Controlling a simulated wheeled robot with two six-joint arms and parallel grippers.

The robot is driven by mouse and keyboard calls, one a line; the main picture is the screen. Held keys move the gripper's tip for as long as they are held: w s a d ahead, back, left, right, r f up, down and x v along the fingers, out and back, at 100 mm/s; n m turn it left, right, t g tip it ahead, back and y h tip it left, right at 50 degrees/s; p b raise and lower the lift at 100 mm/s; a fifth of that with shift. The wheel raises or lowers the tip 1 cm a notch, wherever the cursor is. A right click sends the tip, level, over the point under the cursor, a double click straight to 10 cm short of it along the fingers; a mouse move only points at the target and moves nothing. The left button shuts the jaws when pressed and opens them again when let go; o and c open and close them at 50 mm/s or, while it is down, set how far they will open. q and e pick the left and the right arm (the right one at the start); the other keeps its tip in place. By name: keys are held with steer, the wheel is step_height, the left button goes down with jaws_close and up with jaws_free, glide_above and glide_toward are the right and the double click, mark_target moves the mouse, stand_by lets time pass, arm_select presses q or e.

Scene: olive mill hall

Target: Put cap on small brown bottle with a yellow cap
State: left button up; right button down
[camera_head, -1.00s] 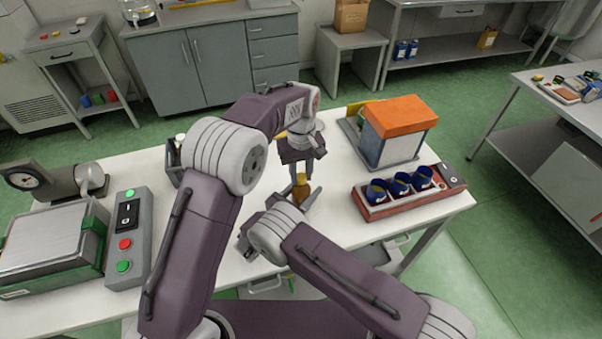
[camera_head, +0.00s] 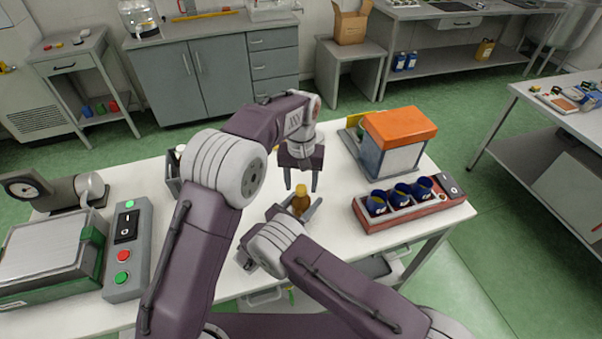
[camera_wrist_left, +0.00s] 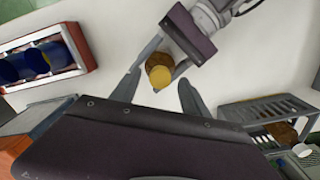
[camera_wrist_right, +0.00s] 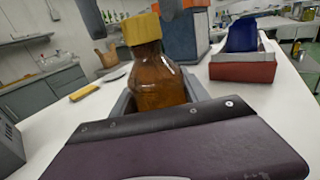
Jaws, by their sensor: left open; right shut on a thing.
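The small brown bottle (camera_head: 300,204) stands upright at the middle of the table, with the yellow cap (camera_wrist_right: 141,28) seated on its neck. My right gripper (camera_head: 294,210) is shut on the bottle's body; the brown glass (camera_wrist_right: 160,82) fills the right wrist view between its fingers. My left gripper (camera_head: 302,181) points down just above the cap. Its fingers are open and empty, one on each side of the cap, and apart from it. In the left wrist view the cap (camera_wrist_left: 160,76) shows from above between the open fingers.
A red rack (camera_head: 408,204) with blue cups and an orange-topped machine (camera_head: 400,125) stand to the right. A grey crate (camera_head: 173,172) stands behind my left arm. A button box (camera_head: 125,245) and a scale-like device (camera_head: 50,250) are at the left. White table around the bottle is clear.

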mark_target(295, 211)
steer(key=shift+c, duration=2.4)
jaws_free()
arm_select(q)
step_height(295, 211, up, 11)
steer(key=shift+f, duration=0.1)
arm_select(e)
steer(key=shift+s, duration=0.1)
steer(key=b+v, duration=0.2)
steer(key=v, duration=0.6)
steer(key=shift+a, duration=0.15)
arm_select(q)
step_height(295, 211, down, 2)
steer(key=shift+f, duration=0.2)
arm_select(e)
steer(key=shift+s+a, duration=0.2)
steer(key=shift+s, duration=0.15)
